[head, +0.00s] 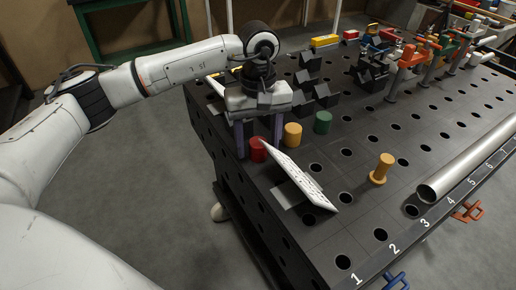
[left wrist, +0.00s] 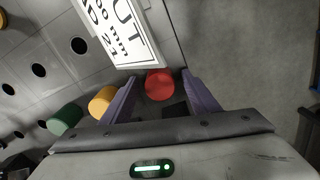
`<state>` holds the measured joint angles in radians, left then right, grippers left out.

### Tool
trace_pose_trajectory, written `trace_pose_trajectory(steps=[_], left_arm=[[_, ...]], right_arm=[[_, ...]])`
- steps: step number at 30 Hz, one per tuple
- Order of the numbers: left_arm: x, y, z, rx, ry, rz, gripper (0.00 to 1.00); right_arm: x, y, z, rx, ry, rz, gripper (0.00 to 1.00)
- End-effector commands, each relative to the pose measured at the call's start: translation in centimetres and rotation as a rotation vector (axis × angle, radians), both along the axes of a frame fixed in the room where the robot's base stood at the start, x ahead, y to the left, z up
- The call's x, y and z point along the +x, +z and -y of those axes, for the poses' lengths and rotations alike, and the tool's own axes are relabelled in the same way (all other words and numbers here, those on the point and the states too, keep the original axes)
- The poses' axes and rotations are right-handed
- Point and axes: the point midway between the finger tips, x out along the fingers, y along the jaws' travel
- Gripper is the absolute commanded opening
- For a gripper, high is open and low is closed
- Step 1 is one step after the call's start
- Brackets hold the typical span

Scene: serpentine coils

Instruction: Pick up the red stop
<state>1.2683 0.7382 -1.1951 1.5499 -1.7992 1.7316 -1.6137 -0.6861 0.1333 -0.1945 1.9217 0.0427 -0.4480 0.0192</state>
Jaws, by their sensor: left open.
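The red stop (head: 258,150) is a short red cylinder standing near the left edge of the dark perforated table (head: 346,215). My left gripper (head: 259,150) is open, pointing down, with its purple fingers by the red stop. In the left wrist view the red stop (left wrist: 159,85) shows between the tips of the open fingers (left wrist: 160,88), with a gap visible on both sides. Whether the fingers reach down around it I cannot tell. My right gripper is not in view.
A tilted white sign (head: 297,177) stands close beside the red stop. Yellow (head: 293,134) and green (head: 323,122) cylinders stand in a row with it. An orange peg (head: 382,168), a metal tube (head: 470,160), black blocks (head: 313,92) and clamps (head: 408,66) are farther right.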

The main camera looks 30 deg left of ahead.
Motion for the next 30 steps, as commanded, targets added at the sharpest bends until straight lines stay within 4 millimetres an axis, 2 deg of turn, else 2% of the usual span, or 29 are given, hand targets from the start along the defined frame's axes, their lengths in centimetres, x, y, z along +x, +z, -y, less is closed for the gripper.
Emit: trace_pose_trajectory(steps=[3, 10, 20, 27, 30], left_arm=[[0.0, -0.9, 0.0, 0.001, 0.001, -0.001, 0.55], [0.0, -1.0, 0.0, 0.001, 0.001, 0.001, 0.55], [0.0, -1.0, -0.1, 0.000, 0.001, 0.000, 0.00], [0.1, -0.7, 0.0, -0.001, 0.001, 0.003, 0.00], [0.1, 0.0, 0.0, -0.002, 0.001, 0.005, 0.00]], right_arm=[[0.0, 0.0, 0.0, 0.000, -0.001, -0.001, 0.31], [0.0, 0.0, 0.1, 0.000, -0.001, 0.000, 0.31], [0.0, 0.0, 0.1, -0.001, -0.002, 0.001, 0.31], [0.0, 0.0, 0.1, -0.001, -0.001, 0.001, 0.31], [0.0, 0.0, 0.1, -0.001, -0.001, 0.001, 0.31]])
